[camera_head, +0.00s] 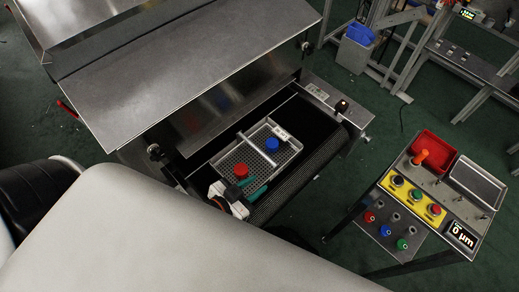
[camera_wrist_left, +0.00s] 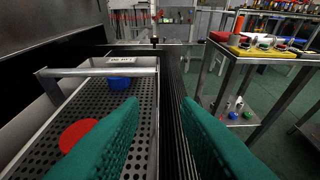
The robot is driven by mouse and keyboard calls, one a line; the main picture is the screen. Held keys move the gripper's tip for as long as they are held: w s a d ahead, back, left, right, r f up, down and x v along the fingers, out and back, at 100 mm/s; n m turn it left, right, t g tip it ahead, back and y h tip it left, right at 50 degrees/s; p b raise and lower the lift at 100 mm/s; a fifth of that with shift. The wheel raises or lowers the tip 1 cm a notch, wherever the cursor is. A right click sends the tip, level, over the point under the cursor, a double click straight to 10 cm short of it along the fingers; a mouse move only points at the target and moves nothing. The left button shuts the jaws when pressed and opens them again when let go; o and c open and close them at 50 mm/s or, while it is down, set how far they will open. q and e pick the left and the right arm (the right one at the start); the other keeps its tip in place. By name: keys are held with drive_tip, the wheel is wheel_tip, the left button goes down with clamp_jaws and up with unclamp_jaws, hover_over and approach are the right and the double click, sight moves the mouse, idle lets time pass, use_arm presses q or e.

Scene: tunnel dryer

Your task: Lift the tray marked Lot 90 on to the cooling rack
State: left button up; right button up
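A grey perforated tray (camera_head: 216,163) lies in the dryer's open mouth, with a bar across it. It holds a red round piece (camera_head: 241,170) and a blue one (camera_head: 271,145). A white label (camera_head: 282,133) sits at its far end; I cannot read it surely. My left gripper (camera_head: 256,187), with teal fingers, is at the tray's near right corner. In the left wrist view the fingers (camera_wrist_left: 162,110) are apart, with the tray's right side wall (camera_wrist_left: 156,97) between them, not visibly gripped. My right gripper is out of view. I cannot identify a cooling rack.
The dryer's steel hood (camera_head: 190,65) overhangs the tray's far left side. A dark conveyor (camera_head: 310,165) runs right of the tray. A control stand (camera_head: 455,205) with a red bin (camera_head: 433,150) is at right. Green floor is clear between the dryer and stand.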

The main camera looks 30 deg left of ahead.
sight(274, 172)
use_arm(q)
drive_tip(key=x, duration=0.2)
drive_tip(key=shift+w+d, duration=0.1)
drive_tip(key=shift+w, duration=0.2)
drive_tip(key=shift+w+d+f, duration=0.1)
drive_tip(key=shift+w+f, duration=0.05)
drive_tip(key=shift+w, duration=0.1)
drive_tip(key=p+x, duration=0.1)
drive_tip(key=x, duration=0.3)
drive_tip(key=shift+w, duration=0.2)
drive_tip(key=shift+w+f, duration=0.1)
drive_tip(key=shift+w, duration=0.2)
drive_tip(key=shift+w+f, duration=0.1)
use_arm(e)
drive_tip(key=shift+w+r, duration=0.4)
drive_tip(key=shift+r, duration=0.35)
use_arm(q)
clamp_jaws()
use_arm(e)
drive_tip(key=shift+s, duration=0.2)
